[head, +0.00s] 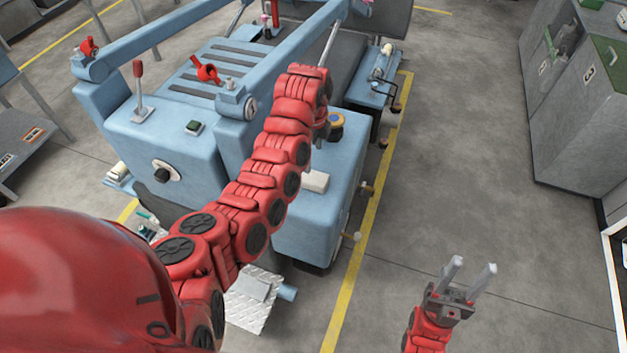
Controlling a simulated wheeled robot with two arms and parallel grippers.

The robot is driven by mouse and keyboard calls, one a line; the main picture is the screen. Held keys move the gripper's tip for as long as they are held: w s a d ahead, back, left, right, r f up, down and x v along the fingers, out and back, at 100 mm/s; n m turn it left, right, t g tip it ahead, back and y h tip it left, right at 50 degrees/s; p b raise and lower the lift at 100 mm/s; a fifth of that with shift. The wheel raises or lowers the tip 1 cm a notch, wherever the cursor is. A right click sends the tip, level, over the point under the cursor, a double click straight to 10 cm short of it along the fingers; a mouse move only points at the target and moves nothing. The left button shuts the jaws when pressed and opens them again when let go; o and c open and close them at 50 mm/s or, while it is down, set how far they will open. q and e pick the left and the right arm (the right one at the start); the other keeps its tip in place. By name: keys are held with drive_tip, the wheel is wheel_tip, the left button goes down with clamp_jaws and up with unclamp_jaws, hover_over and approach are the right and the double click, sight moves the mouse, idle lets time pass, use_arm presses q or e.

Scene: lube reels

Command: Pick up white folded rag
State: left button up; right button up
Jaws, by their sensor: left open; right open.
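A small white folded rag (315,181) lies on the blue top of the machine, just right of my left arm. My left arm reaches up from the lower left across the machine. Its wrist bends down at the far end, and my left gripper (322,132) is above and beyond the rag, apart from it. The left fingers are mostly hidden; the jaws are open and I see nothing held. My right gripper (470,268) is at the lower right over bare floor, its two grey fingers apart and empty, well away from the rag.
Grey cabinets (580,120) stand at the right. The floor between machine and cabinets is clear, with a yellow line (352,275).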

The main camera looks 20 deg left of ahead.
use_arm(q)
hover_over(314, 177)
wheel_tip(314, 177, down, 6)
drive_tip(key=shift+s+r+b, duration=0.15)
drive_tip(key=shift+r+b, duration=0.05)
drive_tip(key=shift+b, duration=0.25)
drive_tip(key=shift+f+p, duration=0.35)
drive_tip(key=shift+p, duration=0.25)
wheel_tip(314, 177, down, 3)
drive_tip(key=shift+a+p, duration=0.1)
drive_tip(key=shift+p, duration=0.65)
drive_tip(key=shift+f, duration=0.75)
drive_tip(key=shift+c, duration=0.3)
drive_tip(key=c, duration=1.2)
